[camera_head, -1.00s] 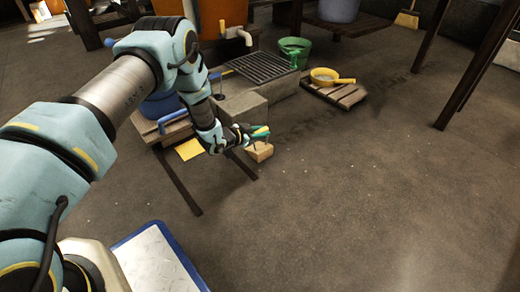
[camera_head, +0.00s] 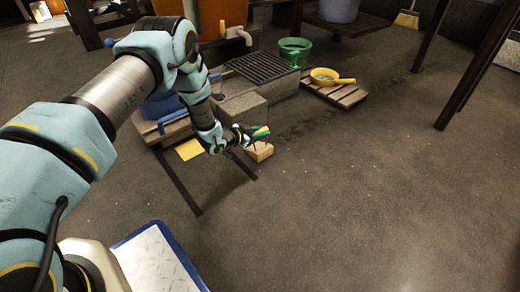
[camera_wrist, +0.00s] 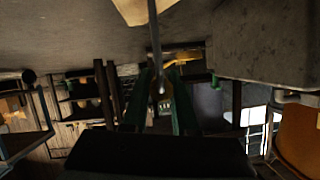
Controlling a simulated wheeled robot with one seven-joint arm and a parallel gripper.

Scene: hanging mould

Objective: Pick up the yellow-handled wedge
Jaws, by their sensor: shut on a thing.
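The wedge (camera_head: 259,152) is a light wooden block in the head view, directly below my gripper (camera_head: 254,133). A small patch of yellow shows between the green fingers. In the wrist view the wedge's pale block (camera_wrist: 146,9) is at the top edge, with a thin dark rod running from it to between the fingers. My gripper (camera_wrist: 160,95) is shut on the wedge's upper part, a finger on each side. The fingers hide most of the handle. The block seems clear of the floor, but its height is hard to judge.
A low bench with a blue bucket (camera_head: 160,104) and a yellow sheet (camera_head: 189,149) is left of the wedge. Behind are a stone block with a dark grate (camera_head: 262,67), a green bucket (camera_head: 295,51) and a pallet (camera_head: 335,94) with a yellow pan (camera_head: 324,75). Floor at right is clear.

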